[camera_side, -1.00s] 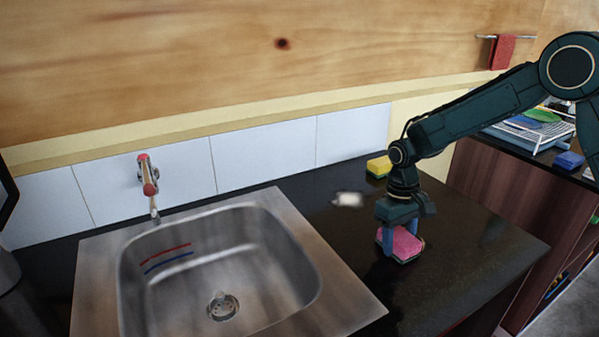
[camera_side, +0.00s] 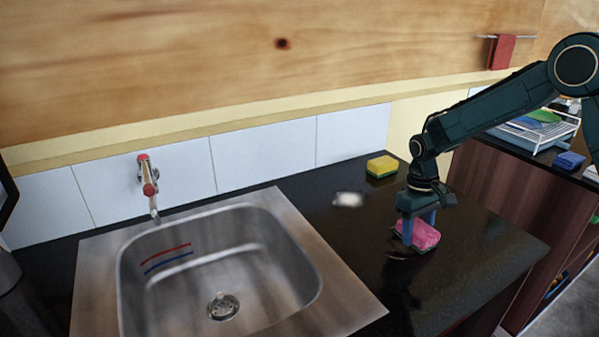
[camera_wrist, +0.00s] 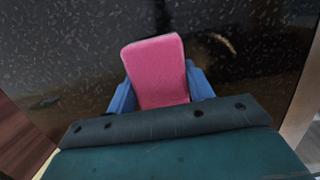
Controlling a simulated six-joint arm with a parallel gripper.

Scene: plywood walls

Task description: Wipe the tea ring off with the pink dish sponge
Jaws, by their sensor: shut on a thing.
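The pink dish sponge (camera_side: 424,236) is between the blue fingers of my gripper (camera_side: 418,226), which is shut on it. It sits at or just above the dark counter; I cannot tell whether it touches. In the wrist view the pink sponge (camera_wrist: 157,68) stands out beyond my gripper (camera_wrist: 160,88). A faint brownish mark, likely part of the tea ring (camera_side: 397,256), shows on the counter just left of and in front of the sponge. In the wrist view a brown arc of the ring (camera_wrist: 218,42) lies right of the sponge, apart from it.
A steel sink (camera_side: 342,297) fills the counter's left side, with a tap (camera_side: 149,181) behind. A yellow-green sponge (camera_side: 382,166) stands at the back near the wall. A small white object (camera_side: 348,199) lies between sink and gripper. The counter's front right is clear.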

